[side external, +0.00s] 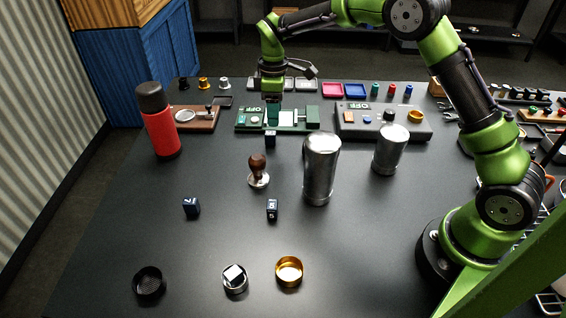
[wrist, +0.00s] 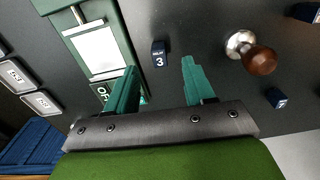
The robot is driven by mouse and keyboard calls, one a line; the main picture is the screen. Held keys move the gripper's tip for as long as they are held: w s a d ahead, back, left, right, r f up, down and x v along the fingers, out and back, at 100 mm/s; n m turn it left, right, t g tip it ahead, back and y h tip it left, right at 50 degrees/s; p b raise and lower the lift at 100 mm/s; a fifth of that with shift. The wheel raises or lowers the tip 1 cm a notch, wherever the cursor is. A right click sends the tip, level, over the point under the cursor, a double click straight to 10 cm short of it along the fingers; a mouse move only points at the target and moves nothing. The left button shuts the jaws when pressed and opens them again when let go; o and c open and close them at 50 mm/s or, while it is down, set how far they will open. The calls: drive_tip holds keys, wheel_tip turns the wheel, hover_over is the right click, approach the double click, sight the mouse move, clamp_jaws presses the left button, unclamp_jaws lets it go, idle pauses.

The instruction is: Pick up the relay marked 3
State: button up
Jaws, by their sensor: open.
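The relay marked 3 (wrist: 159,54) is a small dark blue block with a white "3" on its top. It stands on the dark table, and in the side external view it shows as a small dark block (side external: 270,139) just in front of the green board. My gripper (wrist: 157,78) is open and empty, with green fingers pointing down. In the wrist view the relay lies just beyond the fingertips, between their lines, not touching them. In the side external view my gripper (side external: 273,112) is above and behind the relay, over the green board.
The green board (side external: 245,125) lies behind the relay. A wooden-handled tamper (side external: 258,172), a steel canister (side external: 321,170) and two other relays, left (side external: 191,207) and right (side external: 272,209), stand in front. A red flask (side external: 160,125) stands at left.

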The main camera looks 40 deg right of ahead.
sight(270, 133)
drive_tip(key=shift+w+a+f, duration=0.1)
drive_tip(key=shift+w+f, duration=0.1)
drive_tip(key=shift+f, duration=0.9)
drive_tip(key=shift+w+a+f, duration=0.1)
drive_tip(key=shift+w+f, duration=0.05)
drive_tip(key=shift+f, duration=1)
drive_tip(key=shift+w+a+f, duration=0.1)
drive_tip(key=shift+w+f, duration=0.1)
drive_tip(key=shift+f, duration=0.9)
clamp_jaws()
